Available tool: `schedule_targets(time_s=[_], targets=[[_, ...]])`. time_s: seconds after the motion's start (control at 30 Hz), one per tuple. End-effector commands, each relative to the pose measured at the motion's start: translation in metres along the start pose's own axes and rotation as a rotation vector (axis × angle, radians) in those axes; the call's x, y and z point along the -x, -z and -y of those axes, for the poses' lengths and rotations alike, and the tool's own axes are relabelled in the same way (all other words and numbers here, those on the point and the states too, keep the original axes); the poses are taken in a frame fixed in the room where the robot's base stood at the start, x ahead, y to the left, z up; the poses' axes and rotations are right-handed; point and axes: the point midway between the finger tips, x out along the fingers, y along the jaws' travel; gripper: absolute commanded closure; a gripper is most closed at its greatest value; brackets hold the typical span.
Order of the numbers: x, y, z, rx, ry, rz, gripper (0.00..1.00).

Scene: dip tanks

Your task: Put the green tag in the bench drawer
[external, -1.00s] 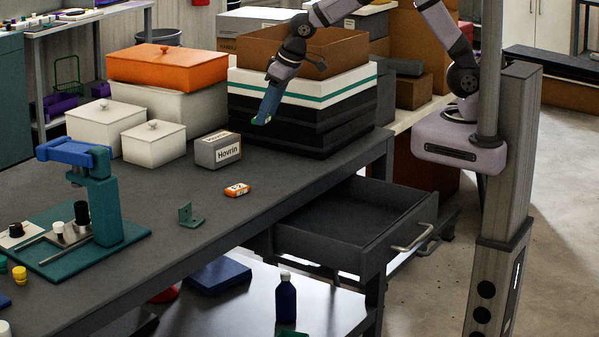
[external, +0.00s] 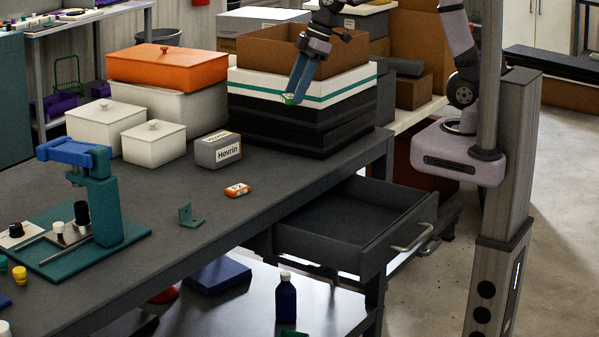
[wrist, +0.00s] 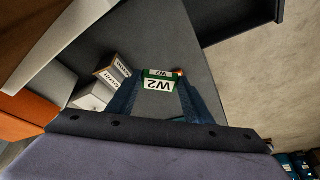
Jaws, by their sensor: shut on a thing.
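My gripper (external: 294,90) is shut on the green tag (external: 289,99), high over the bench in front of the stacked boxes. In the wrist view the green tag (wrist: 158,84) sits between my blue fingertips (wrist: 159,92), its white label reading W2. The bench drawer (external: 328,253) is pulled open under the bench's right edge, and its visible inside looks empty. In the external view the drawer lies below and to the right of my gripper. Part of the drawer (wrist: 236,12) appears at the top of the wrist view.
An orange tag (external: 237,190) lies on the bench (external: 262,212) near a grey Hovrin box (external: 213,152). A green bracket (external: 189,216) stands nearby. Stacked black and white boxes (external: 300,125) with an open brown box (external: 270,45) on top stand behind my gripper.

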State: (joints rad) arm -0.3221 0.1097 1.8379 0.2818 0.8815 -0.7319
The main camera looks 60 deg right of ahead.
Motion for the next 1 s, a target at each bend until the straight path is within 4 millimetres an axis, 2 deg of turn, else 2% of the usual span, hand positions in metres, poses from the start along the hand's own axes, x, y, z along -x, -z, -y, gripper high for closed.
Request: schedule_targets(time_s=[0.47, 1.0], targets=[[0.020, -0.067, 0.021, 0.649, 0.270, 0.000, 0.79], [0.064, -0.155, 0.075, 1.677, 0.693, 0.004, 0.79]])
